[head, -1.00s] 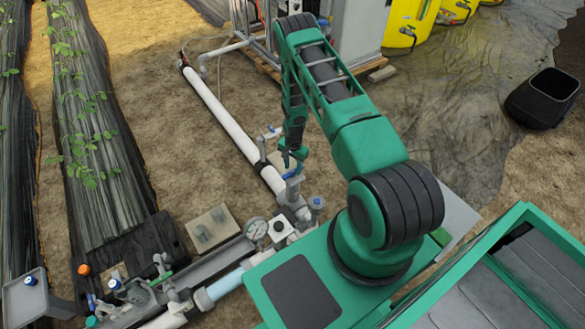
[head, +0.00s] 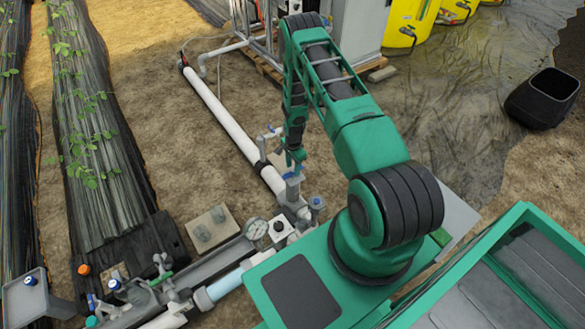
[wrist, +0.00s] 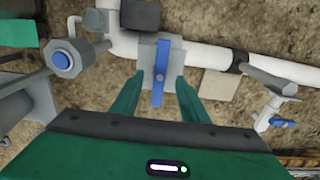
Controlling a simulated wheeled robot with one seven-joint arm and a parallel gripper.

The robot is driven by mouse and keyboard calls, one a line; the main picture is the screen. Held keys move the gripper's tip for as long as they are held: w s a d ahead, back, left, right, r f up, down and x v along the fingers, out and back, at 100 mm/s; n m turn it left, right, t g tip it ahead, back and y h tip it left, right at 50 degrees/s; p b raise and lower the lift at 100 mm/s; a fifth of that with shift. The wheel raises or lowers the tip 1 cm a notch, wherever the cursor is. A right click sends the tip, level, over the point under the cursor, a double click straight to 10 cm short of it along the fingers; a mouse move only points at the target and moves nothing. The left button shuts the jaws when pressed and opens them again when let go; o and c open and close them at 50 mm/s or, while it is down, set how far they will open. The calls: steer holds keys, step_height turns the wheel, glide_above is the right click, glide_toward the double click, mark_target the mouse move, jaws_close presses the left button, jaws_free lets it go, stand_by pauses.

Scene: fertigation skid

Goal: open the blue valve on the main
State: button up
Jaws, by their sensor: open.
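The blue valve (wrist: 160,72) has a flat blue lever on a grey body, set on the white main pipe (wrist: 205,55). In the wrist view the lever lies crosswise to the pipe. My gripper (wrist: 161,80) is open, with one green finger on each side of the lever and a gap on both sides. In the head view my gripper (head: 295,160) points down just above the valve (head: 292,177), and the fingers partly hide it. I cannot tell the exact height of the fingertips against the lever.
A grey fitting with a round blue cap (wrist: 61,60) stands left of the valve. A small tap with a blue handle (wrist: 283,123) is on the right. A pressure gauge (head: 256,229) and more pipework lie nearer my base. Bare soil (head: 160,110) is left of the main.

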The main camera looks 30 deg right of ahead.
mark_target(293, 172)
steer(key=shift+f, duration=0.1)
steer(key=shift+f, duration=1.95)
steer(key=shift+s+f, duration=0.15)
steer(key=c, duration=0.7)
